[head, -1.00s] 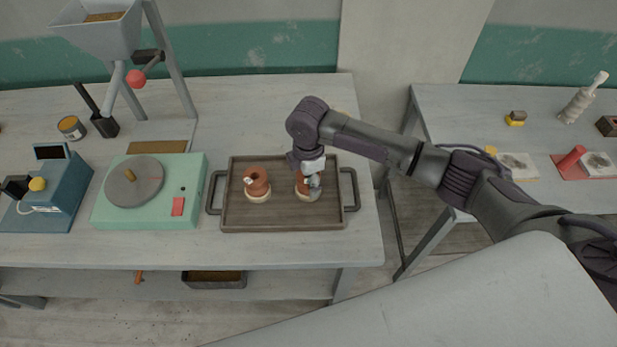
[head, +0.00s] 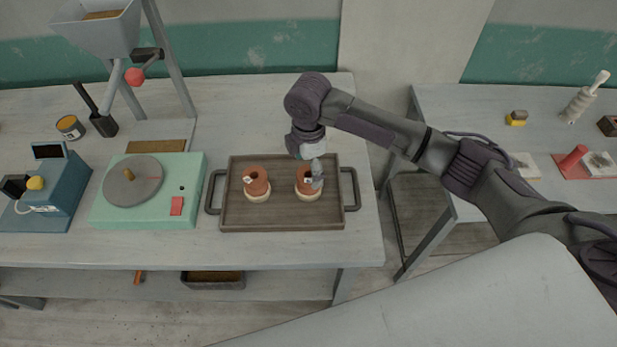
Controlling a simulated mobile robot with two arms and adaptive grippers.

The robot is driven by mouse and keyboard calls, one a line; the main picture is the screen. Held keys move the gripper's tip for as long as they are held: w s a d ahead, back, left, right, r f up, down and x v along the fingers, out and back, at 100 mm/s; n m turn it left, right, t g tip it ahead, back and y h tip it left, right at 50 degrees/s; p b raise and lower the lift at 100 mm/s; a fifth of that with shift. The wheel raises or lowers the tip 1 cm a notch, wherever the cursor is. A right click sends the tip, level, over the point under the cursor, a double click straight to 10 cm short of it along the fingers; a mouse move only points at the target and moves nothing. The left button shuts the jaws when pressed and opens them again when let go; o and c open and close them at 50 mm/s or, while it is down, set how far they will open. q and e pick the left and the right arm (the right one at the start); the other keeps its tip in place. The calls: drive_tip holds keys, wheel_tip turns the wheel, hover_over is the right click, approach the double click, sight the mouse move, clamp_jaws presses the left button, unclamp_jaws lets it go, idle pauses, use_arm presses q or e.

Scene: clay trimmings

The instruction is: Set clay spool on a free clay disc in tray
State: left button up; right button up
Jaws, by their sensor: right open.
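A wooden tray (head: 281,220) with dark side handles lies on the left table. In it, one orange-brown clay spool (head: 257,182) stands upright on a pale disc (head: 257,198) at left. A second clay spool (head: 302,184) stands on another pale disc (head: 309,197) at right. My right gripper (head: 317,178) points down at the right spool's upper right side, with its fingers open. It partly hides that spool, and I cannot tell whether a finger touches it. My left gripper is not in view.
A green turntable box (head: 150,215) with a grey wheel stands left of the tray. A blue scale (head: 60,190) and a hopper (head: 98,35) on a stand are farther left. A second table (head: 450,110) stands at right, beyond a gap.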

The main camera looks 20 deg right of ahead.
sight(308, 174)
wheel_tip(308, 174, up, 7)
drive_tip(key=shift+r+b, duration=0.1)
drive_tip(key=shift+b, duration=0.35)
idle(0.3)
